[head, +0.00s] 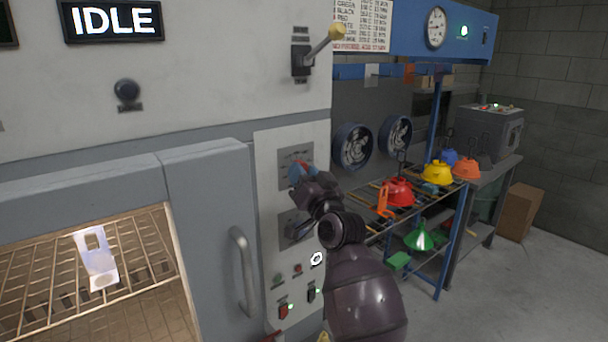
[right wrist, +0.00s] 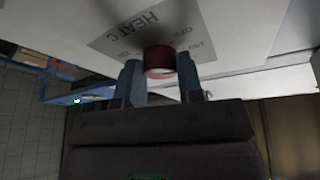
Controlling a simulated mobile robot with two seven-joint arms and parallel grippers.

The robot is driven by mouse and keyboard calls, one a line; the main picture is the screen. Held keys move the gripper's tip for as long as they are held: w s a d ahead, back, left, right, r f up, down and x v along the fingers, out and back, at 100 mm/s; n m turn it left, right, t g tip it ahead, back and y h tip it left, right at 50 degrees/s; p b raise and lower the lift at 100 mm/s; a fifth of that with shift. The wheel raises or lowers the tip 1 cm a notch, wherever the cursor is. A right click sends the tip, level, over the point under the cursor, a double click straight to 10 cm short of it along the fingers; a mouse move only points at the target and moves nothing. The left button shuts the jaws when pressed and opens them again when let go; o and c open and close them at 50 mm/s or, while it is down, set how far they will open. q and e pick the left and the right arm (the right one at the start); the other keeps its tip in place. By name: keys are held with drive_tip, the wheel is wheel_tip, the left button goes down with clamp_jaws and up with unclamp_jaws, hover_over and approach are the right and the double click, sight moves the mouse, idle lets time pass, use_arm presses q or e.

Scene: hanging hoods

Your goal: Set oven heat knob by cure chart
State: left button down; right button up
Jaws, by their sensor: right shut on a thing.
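The heat knob (right wrist: 159,61) is red and round, on a grey plate (right wrist: 150,30) marked "HEAT C" in the right wrist view. My right gripper (right wrist: 157,75) is shut on it, one blue finger on each side. In the head view my right gripper (head: 298,173) is at the upper dial plate (head: 295,155) of the oven's control panel and hides most of the knob, so its setting cannot be read. The cure chart (head: 362,22) hangs behind at the top, partly cut off, with colour names and small figures. My left gripper is not in view.
The oven display (head: 112,20) reads IDLE. A lever with a yellow end (head: 330,38) sticks out above the panel. A second dial (head: 294,226) and several buttons lie below. The door handle (head: 243,270) is left. A rack (head: 405,205) with coloured hoods stands right.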

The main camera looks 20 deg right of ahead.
drive_tip(key=o, duration=0.9)
drive_tip(key=shift+s, duration=0.1)
drive_tip(key=b+v, duration=0.2)
drive_tip(key=v, duration=0.8)
drive_tip(key=shift+s+d+f, duration=0.1)
drive_tip(key=shift+s, duration=0.2)
